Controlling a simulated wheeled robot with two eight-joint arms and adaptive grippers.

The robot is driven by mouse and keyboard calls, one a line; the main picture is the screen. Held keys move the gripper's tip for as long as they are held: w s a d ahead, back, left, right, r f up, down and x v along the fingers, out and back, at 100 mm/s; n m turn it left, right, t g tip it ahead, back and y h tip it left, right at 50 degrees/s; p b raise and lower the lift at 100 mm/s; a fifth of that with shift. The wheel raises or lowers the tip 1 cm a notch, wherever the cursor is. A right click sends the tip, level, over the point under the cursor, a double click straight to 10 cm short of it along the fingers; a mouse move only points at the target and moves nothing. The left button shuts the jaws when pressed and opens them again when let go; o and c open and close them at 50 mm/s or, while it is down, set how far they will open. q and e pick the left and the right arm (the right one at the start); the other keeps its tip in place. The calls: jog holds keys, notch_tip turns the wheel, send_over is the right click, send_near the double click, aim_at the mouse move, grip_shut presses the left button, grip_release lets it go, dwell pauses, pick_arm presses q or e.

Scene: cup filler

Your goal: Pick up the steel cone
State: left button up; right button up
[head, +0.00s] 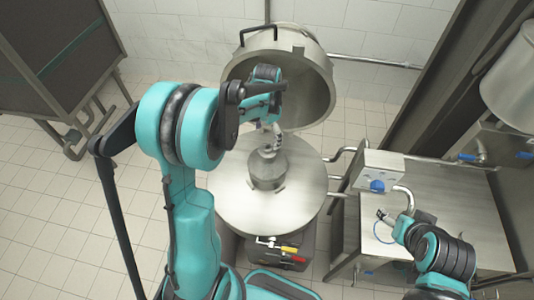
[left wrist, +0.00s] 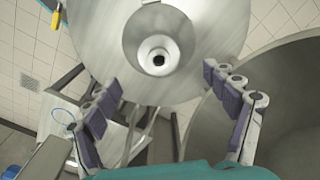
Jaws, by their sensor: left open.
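The steel cone (head: 267,178) stands on a round steel top in the head view. In the left wrist view the cone (left wrist: 133,40) is seen from above as a wide ring with a small dark hole in its middle. My left gripper (head: 268,140) is above the cone in the head view and partly covers its upper part. In the left wrist view my left gripper (left wrist: 160,82) has its fingers spread wide with nothing between them. My right gripper (head: 384,216) is at the right, over a steel side table; its fingers are too small to read.
The round steel top (head: 305,205) is bare around the cone. A large open steel vessel (head: 318,85) stands tilted behind it. A steel side table (head: 450,205) with pipes and blue-handled valves is at the right. Red and yellow valve handles (head: 290,250) sit below the round top.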

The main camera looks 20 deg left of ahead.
aim_at(268, 148)
pick_arm(q)
notch_tip(268, 148, down, 8)
jog(key=shift+d+f+b, duration=0.1)
jog(key=shift+d+b, duration=0.05)
jog(key=shift+b, duration=0.4)
jog(key=c, duration=2)
jog(key=shift+o, duration=0.2)
